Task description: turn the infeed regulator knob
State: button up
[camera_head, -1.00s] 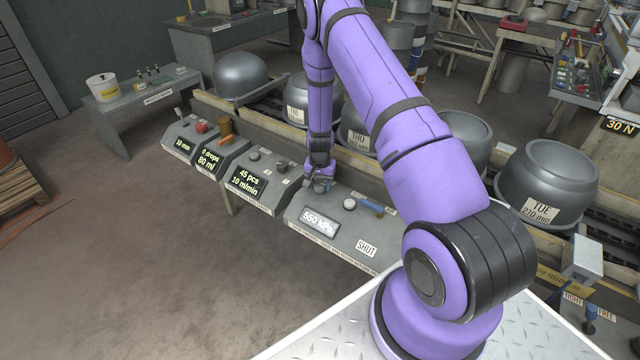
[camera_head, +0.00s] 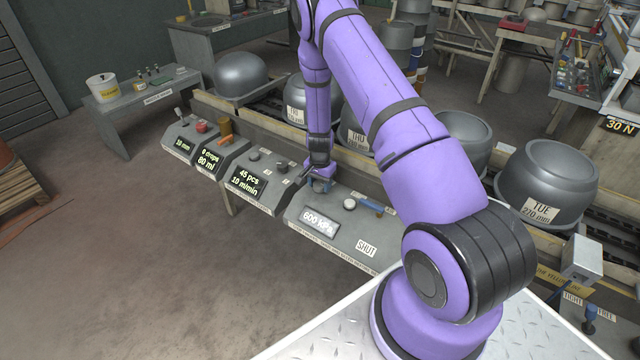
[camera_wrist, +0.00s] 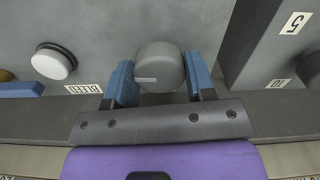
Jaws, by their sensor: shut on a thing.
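The regulator knob (camera_wrist: 160,66) is a grey round knob with a pale index line, in the upper middle of the wrist view. The blue fingers of my gripper (camera_wrist: 160,84) are on either side of it, shut on it. In the head view my gripper (camera_head: 321,184) reaches down to the console (camera_head: 345,236), and the knob is mostly hidden there. The console's display (camera_head: 320,223) reads 600 kPa. A label (camera_head: 366,248) below it reads SHUT.
A white button (camera_wrist: 54,62) and a BLEED label (camera_wrist: 84,88) are left of the knob in the wrist view. A blue lever (camera_head: 367,203) lies right of my gripper in the head view. Another console (camera_head: 258,180) stands to the left. Grey domes line the conveyor behind.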

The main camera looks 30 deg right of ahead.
aim_at(320, 183)
jog(key=o, duration=0.9)
jog(key=shift+o, duration=0.2)
jog(key=shift+r, duration=0.15)
notch_tip(320, 183, up, 11)
jog(key=shift+f, duration=0.2)
